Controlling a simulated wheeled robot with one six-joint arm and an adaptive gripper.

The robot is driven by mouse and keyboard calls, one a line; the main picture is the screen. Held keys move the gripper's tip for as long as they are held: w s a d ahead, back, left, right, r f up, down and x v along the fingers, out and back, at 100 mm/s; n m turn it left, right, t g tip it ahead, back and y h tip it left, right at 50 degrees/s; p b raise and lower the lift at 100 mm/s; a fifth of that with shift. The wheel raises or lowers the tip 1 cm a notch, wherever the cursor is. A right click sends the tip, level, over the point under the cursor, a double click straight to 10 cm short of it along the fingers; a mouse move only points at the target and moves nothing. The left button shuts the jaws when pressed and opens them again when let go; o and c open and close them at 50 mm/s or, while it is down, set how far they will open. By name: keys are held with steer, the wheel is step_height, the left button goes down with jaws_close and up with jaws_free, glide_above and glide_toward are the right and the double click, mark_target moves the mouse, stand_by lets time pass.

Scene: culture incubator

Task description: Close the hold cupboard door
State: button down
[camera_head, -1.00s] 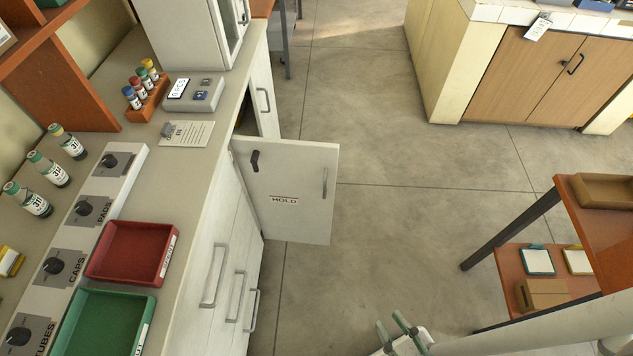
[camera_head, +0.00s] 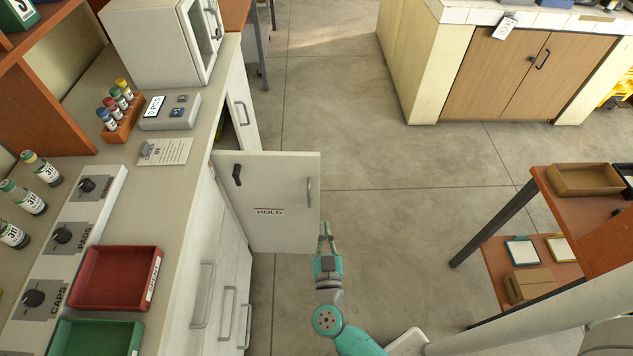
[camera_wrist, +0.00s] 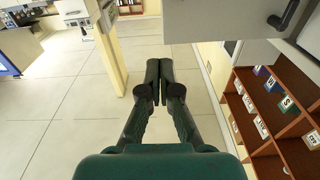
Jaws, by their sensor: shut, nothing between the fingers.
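The white hold cupboard door (camera_head: 270,195) stands open, sticking out from the counter front into the aisle. It carries a HOLD label, a dark latch handle on the hinge side and a grey bar handle near its free edge. My gripper (camera_head: 325,229) is shut and empty, just by the door's lower free edge. I cannot tell whether it touches the door. In the wrist view my gripper (camera_wrist: 166,66) points forward with its fingers together, and part of the door (camera_wrist: 215,22) shows at the upper right.
The counter (camera_head: 185,180) runs along the left, with a red tray (camera_head: 115,280), a green tray (camera_head: 95,338) and a tube rack (camera_head: 122,125). An orange shelf table (camera_head: 560,212) stands at the right. The floor (camera_head: 410,180) between is clear.

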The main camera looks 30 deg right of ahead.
steer(key=g, duration=0.1)
glide_toward(317, 175)
steer(key=shift+m+h, duration=0.3)
steer(key=x, duration=0.7)
steer(key=shift+w+a+f, duration=0.1)
steer(key=shift+w, duration=0.15)
